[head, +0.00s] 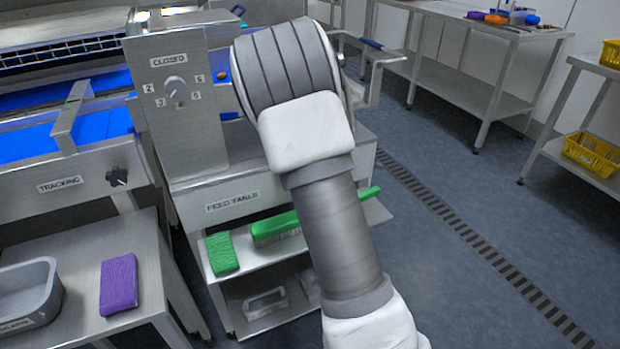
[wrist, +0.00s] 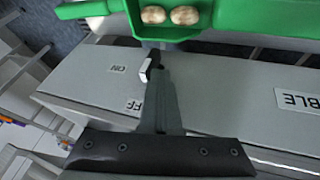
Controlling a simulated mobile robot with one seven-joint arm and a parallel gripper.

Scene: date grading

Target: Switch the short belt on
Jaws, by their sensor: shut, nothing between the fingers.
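My gripper (wrist: 158,75) is shut and empty in the wrist view, its narrow fingers reaching over a grey metal surface. Right beside the fingertips, on their left, is a small black switch lever with a pale end (wrist: 144,73). An ON label (wrist: 118,69) lies to its left and a partly hidden OFF label (wrist: 133,104) lies below. I cannot tell whether the fingers touch the lever, or which way it is set. In the head view, my arm hides my gripper and the switch. Blue belting (head: 100,126) shows at left; which belt is the short one is unclear.
In the head view, a panel with a numbered dial (head: 175,87) stands left of my arm. A FEED TABLE label (head: 232,201) marks the stand. Open floor (head: 440,160) lies to the right.

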